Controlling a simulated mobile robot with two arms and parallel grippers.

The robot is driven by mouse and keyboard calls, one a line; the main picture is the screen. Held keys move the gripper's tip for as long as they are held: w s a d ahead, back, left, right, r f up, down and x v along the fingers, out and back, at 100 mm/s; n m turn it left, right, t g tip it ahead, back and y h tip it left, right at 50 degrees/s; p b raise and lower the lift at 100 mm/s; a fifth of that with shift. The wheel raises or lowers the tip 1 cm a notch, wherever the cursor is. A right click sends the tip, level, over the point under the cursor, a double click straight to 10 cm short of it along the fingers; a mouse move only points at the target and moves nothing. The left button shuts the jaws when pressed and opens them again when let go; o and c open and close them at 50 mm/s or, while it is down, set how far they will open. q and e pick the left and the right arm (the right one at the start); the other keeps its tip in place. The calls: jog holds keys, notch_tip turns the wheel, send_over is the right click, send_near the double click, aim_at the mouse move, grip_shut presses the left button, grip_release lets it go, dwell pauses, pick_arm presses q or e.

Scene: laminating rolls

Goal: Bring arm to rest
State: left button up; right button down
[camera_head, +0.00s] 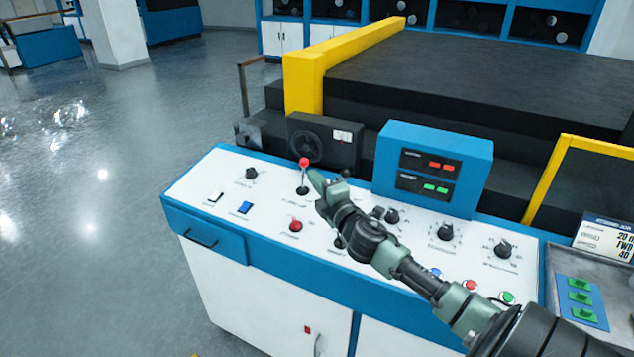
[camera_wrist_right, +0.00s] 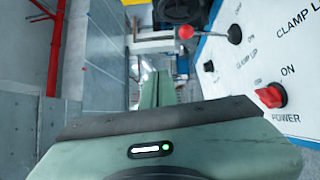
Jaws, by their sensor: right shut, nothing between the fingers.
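My right gripper (camera_head: 318,182) is over the white control panel (camera_head: 275,205), its arm coming in from the lower right. Its fingers are shut with nothing between them. In the head view the fingertips are close to the red-knobbed lever (camera_head: 304,163); I cannot tell whether they touch. In the right wrist view the closed green fingers (camera_wrist_right: 160,90) point ahead, and the lever's red ball (camera_wrist_right: 186,32) is up and to the right, apart from them. The red power knob (camera_wrist_right: 270,95) is at the right of that view. My left gripper is not in view.
A blue display box (camera_head: 434,165) stands on the panel behind the arm. Black knobs (camera_head: 502,248) and coloured buttons lie under and beside the arm. A yellow rail (camera_head: 345,50) and dark machine bed (camera_head: 470,75) are behind. The floor (camera_head: 90,200) at left is clear.

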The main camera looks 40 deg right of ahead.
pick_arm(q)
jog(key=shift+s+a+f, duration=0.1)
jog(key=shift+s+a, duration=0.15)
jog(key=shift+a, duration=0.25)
pick_arm(e)
jog(key=shift+s+f, duration=0.1)
jog(key=shift+s, duration=0.2)
jog(key=shift+s, duration=0.1)
